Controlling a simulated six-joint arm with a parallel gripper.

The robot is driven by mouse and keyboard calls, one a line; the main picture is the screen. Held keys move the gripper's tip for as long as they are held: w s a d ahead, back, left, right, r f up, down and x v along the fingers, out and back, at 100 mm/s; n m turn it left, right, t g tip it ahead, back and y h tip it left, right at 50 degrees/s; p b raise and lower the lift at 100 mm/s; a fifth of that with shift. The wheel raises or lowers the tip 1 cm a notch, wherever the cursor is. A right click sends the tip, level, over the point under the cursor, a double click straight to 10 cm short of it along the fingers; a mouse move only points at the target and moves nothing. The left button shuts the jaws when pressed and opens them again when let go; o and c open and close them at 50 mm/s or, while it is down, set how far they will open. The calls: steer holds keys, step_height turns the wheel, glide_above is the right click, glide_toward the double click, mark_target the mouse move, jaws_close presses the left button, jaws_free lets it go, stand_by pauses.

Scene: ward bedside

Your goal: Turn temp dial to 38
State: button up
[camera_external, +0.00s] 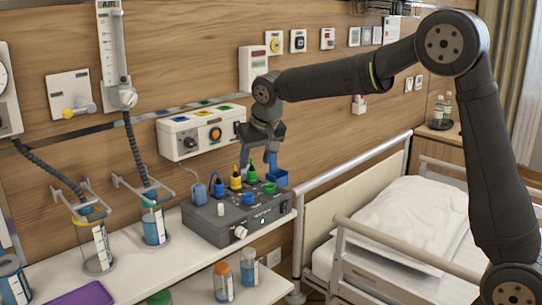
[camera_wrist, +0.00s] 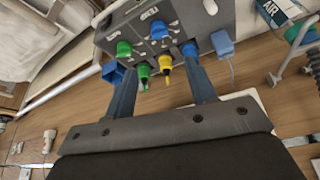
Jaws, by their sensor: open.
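A grey control box (camera_external: 235,213) stands on the white shelf, with a pale knob (camera_external: 240,232) on its front face. Blue and green round caps sit on its top, and yellow and green plugs stand up at its back. My gripper (camera_external: 259,160) is open above the back right of the box, fingers down. In the wrist view, the yellow plug (camera_wrist: 167,72) and green plug (camera_wrist: 143,75) show between my spread fingers (camera_wrist: 160,85), with nothing gripped.
Jars with blue contents (camera_external: 153,226) stand left on the shelf (camera_external: 140,268). Bottles (camera_external: 223,282) stand in front below the box. A bed with white rails (camera_external: 365,158) is at the right.

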mark_target(248, 193)
steer(key=x, duration=1.3)
steer(key=c, duration=1)
steer(key=shift+o, duration=0.2)
